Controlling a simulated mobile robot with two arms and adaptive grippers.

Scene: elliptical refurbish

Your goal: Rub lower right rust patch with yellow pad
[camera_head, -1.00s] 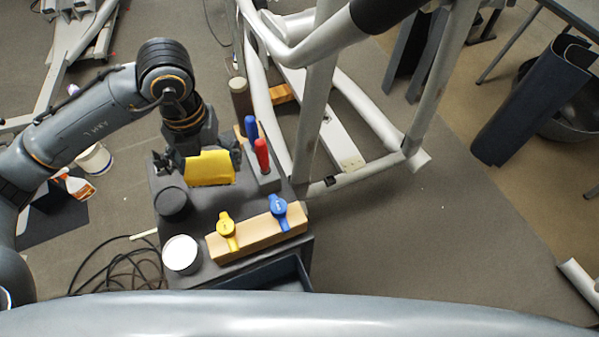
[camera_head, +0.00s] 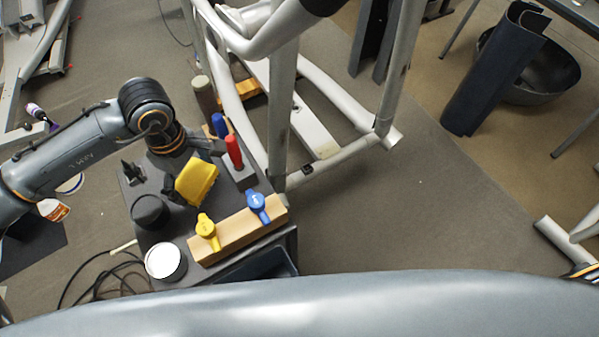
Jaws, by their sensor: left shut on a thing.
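My left gripper (camera_head: 196,168) is shut on the yellow pad (camera_head: 199,182). It holds the pad tilted over the dark cart top (camera_head: 178,222), beside the red-handled tool (camera_head: 233,152) and behind the wooden block. The white elliptical frame (camera_head: 283,115) stands just right of the cart, apart from the pad. A small dark mark (camera_head: 308,168) shows on its lower rail. I cannot tell which mark is the lower right rust patch. My right gripper is not in view.
The wooden block carries a yellow knob (camera_head: 207,231) and a blue knob (camera_head: 258,207). A white-topped round tin (camera_head: 165,262), a black round container (camera_head: 150,211) and a blue-handled tool (camera_head: 219,125) stand on the cart.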

